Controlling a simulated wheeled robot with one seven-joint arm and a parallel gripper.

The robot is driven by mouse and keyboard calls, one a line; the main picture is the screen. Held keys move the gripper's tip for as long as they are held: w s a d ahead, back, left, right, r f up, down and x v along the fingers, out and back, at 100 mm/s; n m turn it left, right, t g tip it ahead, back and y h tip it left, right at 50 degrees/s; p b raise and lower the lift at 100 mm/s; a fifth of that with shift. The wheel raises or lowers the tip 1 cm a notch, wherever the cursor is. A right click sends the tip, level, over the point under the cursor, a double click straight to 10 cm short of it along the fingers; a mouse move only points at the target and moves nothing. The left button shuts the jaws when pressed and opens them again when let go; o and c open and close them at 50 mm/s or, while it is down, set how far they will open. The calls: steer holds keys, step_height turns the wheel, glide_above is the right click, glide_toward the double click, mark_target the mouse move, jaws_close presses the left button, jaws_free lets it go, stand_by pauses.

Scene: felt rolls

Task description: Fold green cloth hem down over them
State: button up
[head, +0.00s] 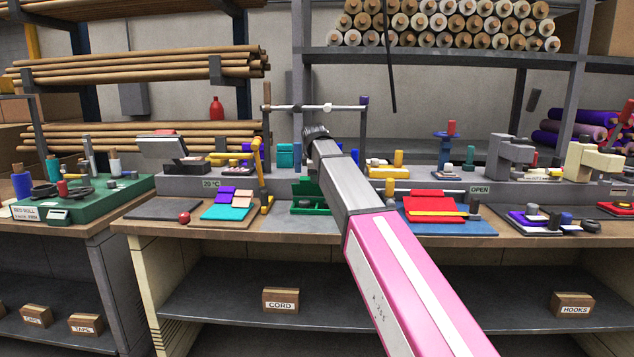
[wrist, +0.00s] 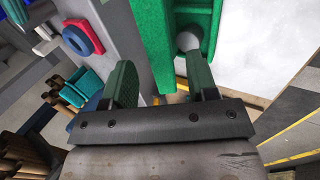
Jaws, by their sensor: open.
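In the wrist view a bright green felt-like piece (wrist: 150,40) runs down from the top edge to the space between my fingers. A second green part lies right of it, with a pale round knob (wrist: 188,41) between them. My gripper (wrist: 161,78) is open, its two dark fingers apart. The green piece shows between and beyond them; I cannot tell whether either finger touches it. In the head view green material (head: 308,187) shows at the bench's middle, partly hidden by my arm. Which green part is the hem, and what lies under it, I cannot tell.
A red and blue ring-like piece (wrist: 82,40) and teal pieces (wrist: 75,88) lie left of my gripper. On the bench, layered coloured cloths (head: 230,203) lie left of my arm and a red cloth with a yellow strip (head: 435,205) lies right. A small red ball (head: 184,217) is near the front edge.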

mark_target(317, 186)
steer(key=shift+x, duration=1.95)
jaws_close()
steer(key=shift+s, duration=0.1)
